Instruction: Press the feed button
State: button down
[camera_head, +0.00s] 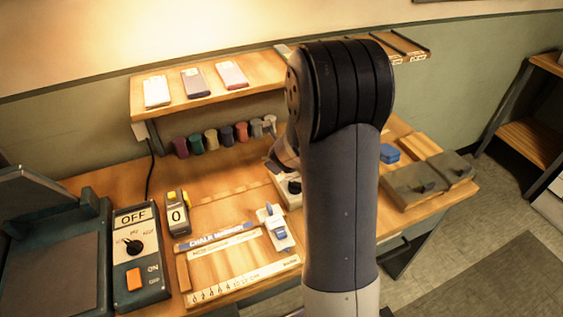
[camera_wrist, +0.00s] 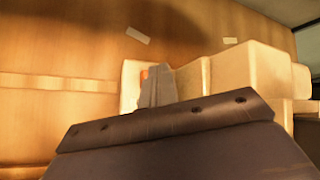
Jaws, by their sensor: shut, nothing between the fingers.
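My gripper (camera_wrist: 158,88) is shut and empty in the wrist view, its grey fingertips against or just in front of a cream machine (camera_wrist: 260,72). A small orange-red part (camera_wrist: 144,74) shows just left of the fingertips, mostly covered; it may be the feed button, but no label is readable. I cannot tell whether the fingers touch it. In the head view my arm hides most of this area; a pale device with a black knob (camera_head: 294,187) shows beside the arm.
A dark control box (camera_head: 140,285) with a dial and an orange switch stands at the left. A yellow-topped counter (camera_head: 177,212) is beside it. A wooden shelf (camera_head: 205,99) hangs above the bench. Grey boxes (camera_head: 412,188) sit at the right.

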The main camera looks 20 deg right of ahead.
jog(key=shift+f, duration=0.1)
jog(key=shift+f+b, duration=0.35)
jog(key=shift+b, duration=0.15)
jog(key=shift+f+b, duration=0.5)
dwell(0.5)
dwell(0.3)
jog(key=shift+r+p, duration=0.9)
jog(key=shift+r, duration=0.05)
notch_tip(320, 180, up, 5)
jog(key=p, duration=0.5)
dwell(0.5)
